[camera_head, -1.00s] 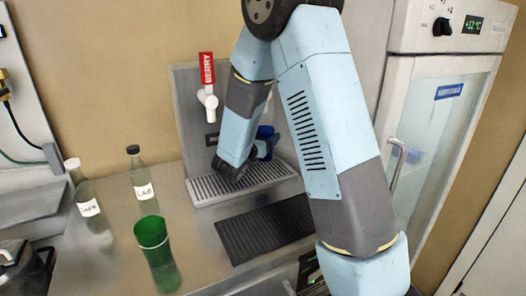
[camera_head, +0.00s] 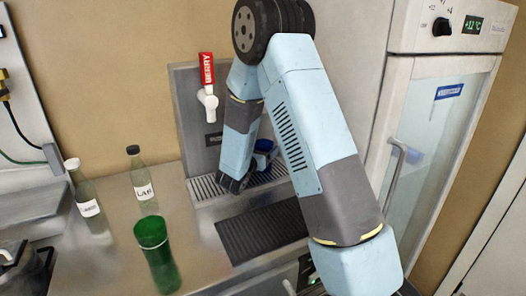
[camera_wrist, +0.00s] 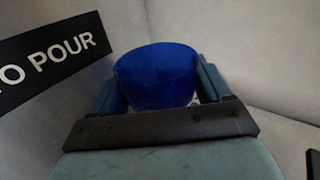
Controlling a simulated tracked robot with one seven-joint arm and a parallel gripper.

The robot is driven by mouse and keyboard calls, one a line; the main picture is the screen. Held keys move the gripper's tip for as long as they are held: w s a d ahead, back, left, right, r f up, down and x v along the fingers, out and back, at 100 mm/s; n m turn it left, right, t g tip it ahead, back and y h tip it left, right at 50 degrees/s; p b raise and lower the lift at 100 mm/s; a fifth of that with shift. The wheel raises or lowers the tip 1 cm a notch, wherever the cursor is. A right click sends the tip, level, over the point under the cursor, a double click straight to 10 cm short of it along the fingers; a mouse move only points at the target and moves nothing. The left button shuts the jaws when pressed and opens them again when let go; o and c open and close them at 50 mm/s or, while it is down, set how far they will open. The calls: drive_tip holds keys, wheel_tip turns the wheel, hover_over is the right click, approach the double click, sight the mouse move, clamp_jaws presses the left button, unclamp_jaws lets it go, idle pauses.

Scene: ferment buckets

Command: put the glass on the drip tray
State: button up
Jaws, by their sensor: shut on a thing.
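A blue glass (camera_head: 263,146) is mostly hidden behind my arm in the head view. In the wrist view the blue glass (camera_wrist: 156,78) sits between the two fingers of my gripper (camera_wrist: 160,92), which is shut on it. In the head view my gripper (camera_head: 262,156) is over the right part of the drip tray (camera_head: 206,190), a silver grated tray under the tap. I cannot tell whether the glass touches the grate.
A white tap with a red BERRY handle (camera_head: 207,72) is above the tray. A dark ribbed mat (camera_head: 262,232) lies in front. A green glass (camera_head: 157,256) and two labelled bottles (camera_head: 143,183) (camera_head: 84,190) stand at left. A glass-door cabinet (camera_head: 436,140) is at right.

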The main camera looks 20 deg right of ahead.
drive_tip(key=o, duration=1.1)
drive_tip(key=shift+f, duration=0.1)
